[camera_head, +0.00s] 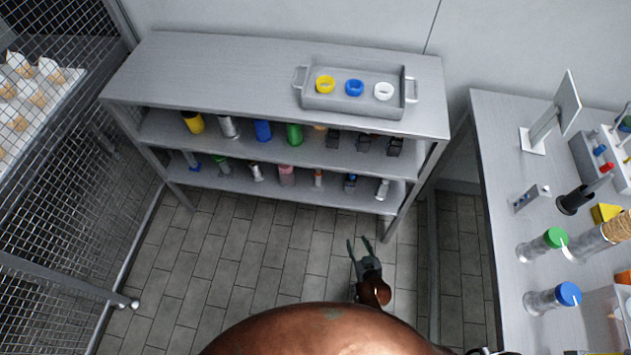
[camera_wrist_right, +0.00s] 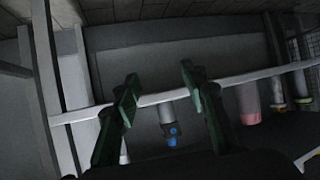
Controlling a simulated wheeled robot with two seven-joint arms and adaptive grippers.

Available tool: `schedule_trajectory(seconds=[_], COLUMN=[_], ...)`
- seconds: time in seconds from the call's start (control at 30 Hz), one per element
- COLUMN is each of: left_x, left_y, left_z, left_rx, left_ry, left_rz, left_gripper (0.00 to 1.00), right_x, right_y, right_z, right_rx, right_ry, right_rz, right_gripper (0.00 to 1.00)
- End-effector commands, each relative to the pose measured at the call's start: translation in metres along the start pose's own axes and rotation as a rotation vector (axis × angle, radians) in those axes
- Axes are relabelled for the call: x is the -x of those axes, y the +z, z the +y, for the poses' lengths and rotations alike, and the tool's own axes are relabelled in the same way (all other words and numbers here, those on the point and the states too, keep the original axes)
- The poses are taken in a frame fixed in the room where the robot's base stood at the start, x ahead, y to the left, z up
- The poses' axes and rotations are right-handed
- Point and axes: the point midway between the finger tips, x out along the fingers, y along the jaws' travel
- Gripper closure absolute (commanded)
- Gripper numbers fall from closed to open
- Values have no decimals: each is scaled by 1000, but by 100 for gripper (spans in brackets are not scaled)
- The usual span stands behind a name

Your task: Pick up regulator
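I cannot tell for sure which item is the regulator. Three dark, blocky fittings stand at the right of the shelf unit's middle level: a left one (camera_head: 333,138), a middle one (camera_head: 363,142) and a right one (camera_head: 395,147). On the lower level is a small blue-and-dark piece (camera_head: 350,183); a grey cylinder with a blue end (camera_wrist_right: 170,129) shows between my fingers in the right wrist view. My right gripper (camera_head: 359,242) is open and empty, in front of the lower shelf and apart from it. It also shows in the right wrist view (camera_wrist_right: 158,92). My left gripper is out of view.
The shelf unit (camera_head: 220,75) has a tray (camera_head: 330,102) with yellow, blue and white rings on top. Several bottles stand on its lower levels, including a pink one (camera_head: 287,175). A crowded bench (camera_head: 500,150) is at right, a mesh cage (camera_head: 50,210) at left. The floor between is clear.

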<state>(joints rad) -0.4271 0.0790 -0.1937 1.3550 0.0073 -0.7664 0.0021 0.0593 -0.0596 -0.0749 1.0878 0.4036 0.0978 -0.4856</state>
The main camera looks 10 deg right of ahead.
Motion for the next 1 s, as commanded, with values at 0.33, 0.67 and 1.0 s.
schedule_trajectory(seconds=[0.33,0.67,1.0], left_x=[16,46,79], left_y=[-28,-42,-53], left_z=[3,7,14], left_rx=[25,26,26], left_ry=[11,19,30], left_rz=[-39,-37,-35], left_gripper=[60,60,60], right_x=[-80,-100,-122], right_y=[-184,-218,-225], right_z=[6,13,23], right_rx=[-60,-65,-66], right_ry=[150,168,166], right_rz=[447,489,486], right_gripper=[61,61,61])
